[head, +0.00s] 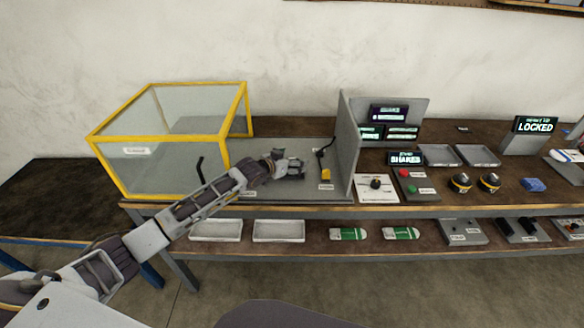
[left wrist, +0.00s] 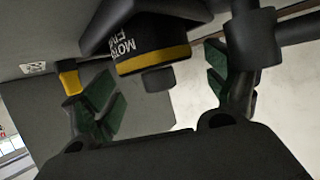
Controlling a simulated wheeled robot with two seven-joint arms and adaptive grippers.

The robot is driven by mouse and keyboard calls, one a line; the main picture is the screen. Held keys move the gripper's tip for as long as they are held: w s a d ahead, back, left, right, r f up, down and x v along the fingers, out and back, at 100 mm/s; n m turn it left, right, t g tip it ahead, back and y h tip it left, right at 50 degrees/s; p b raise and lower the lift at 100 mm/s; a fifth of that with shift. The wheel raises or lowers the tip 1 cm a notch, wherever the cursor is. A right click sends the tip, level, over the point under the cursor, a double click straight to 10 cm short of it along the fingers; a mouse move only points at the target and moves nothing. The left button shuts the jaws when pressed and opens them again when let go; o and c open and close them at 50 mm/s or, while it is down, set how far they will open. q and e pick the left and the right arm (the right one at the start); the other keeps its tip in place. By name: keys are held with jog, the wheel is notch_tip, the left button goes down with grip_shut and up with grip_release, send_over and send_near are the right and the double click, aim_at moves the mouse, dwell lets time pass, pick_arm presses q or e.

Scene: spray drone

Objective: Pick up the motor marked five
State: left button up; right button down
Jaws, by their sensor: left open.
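The black motor (left wrist: 140,38) with a yellow band shows at the top of the left wrist view, and its white lettering is partly readable as "MOTO" and "FI". A small dark stub sticks out from its end. My left gripper (left wrist: 160,74) is open, with green-padded fingers on either side of the stub and apart from it. In the head view my left gripper (head: 290,165) is over the grey bench area. The motor cannot be made out there, beside or behind the gripper. My right gripper is not in view.
A yellow-framed clear box (head: 125,172) stands to the left. A grey upright panel (head: 348,150) stands close to the right of the gripper. A dark stand with a yellow part (head: 326,174) is between them. Trays, knobs and lit displays fill the bench's right side.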

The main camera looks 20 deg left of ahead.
pick_arm(q)
jog(key=c, duration=1.4)
jog(key=shift+r, duration=0.1)
jog(key=shift+c, duration=0.7)
jog(key=shift+w+r, duration=0.1)
jog(key=shift+r, duration=0.3)
notch_tip(320, 180, up, 3)
jog(key=shift+f, duration=0.1)
notch_tip(320, 180, up, 5)
jog(key=shift+f, duration=0.1)
jog(key=shift+r, duration=0.75)
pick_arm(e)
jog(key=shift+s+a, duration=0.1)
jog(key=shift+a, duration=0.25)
